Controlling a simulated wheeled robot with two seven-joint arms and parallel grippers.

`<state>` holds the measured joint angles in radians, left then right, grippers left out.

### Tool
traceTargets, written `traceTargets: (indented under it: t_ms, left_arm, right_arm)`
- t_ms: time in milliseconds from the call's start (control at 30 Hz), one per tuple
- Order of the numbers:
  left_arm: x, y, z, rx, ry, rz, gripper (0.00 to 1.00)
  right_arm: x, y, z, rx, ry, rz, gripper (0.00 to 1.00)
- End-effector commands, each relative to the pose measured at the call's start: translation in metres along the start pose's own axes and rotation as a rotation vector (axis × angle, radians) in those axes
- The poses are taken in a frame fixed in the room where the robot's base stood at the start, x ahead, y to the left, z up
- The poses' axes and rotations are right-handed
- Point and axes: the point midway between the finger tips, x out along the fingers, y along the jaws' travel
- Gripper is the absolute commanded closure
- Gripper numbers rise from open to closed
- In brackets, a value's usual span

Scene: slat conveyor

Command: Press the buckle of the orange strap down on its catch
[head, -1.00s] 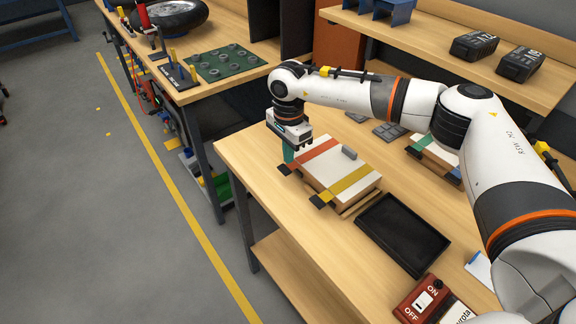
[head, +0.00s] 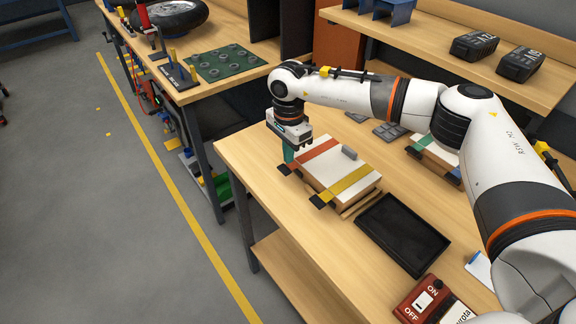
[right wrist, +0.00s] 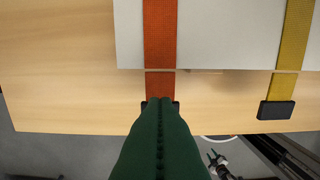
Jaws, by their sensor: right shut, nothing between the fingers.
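The orange strap (head: 322,148) runs across a white-topped box (head: 330,165) on the wooden table and over its near-left edge. Its dark buckle (head: 287,169) shows at the strap's end in the head view. My right gripper (head: 289,156), with green fingers, points down at that end. In the right wrist view the shut, empty fingers (right wrist: 160,102) cover most of the buckle (right wrist: 176,106), and only its dark edges show beside them. I cannot tell whether they touch it. The catch is hidden. My left gripper is not in view.
A yellow strap (head: 350,179) with its own dark buckle (head: 321,201) lies parallel on the same box. A grey block (head: 349,152) sits on top. A black tray (head: 402,235) and a red on/off switch box (head: 420,302) are nearer on the table.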

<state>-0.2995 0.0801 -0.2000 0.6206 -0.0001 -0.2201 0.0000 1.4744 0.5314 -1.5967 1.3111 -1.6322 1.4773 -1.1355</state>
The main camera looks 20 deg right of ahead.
Motion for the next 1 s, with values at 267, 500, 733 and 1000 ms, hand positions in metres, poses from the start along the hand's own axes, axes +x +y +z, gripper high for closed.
traceTargets:
  t_ms: [267, 500, 733, 1000]
  left_arm:
    - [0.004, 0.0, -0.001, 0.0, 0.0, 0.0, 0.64]
    - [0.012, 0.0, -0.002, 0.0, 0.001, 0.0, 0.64]
    - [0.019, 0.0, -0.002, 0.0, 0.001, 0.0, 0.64]
    - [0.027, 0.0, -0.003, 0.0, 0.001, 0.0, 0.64]
  right_arm:
    - [0.006, 0.0, 0.0, 0.0, 0.0, 0.0, 1.0]
    - [0.016, 0.0, 0.0, 0.0, 0.0, 0.0, 1.0]
    - [0.025, 0.0, 0.0, 0.0, 0.0, 0.0, 1.0]
    - [0.035, 0.0, 0.0, 0.0, 0.001, 0.0, 1.0]
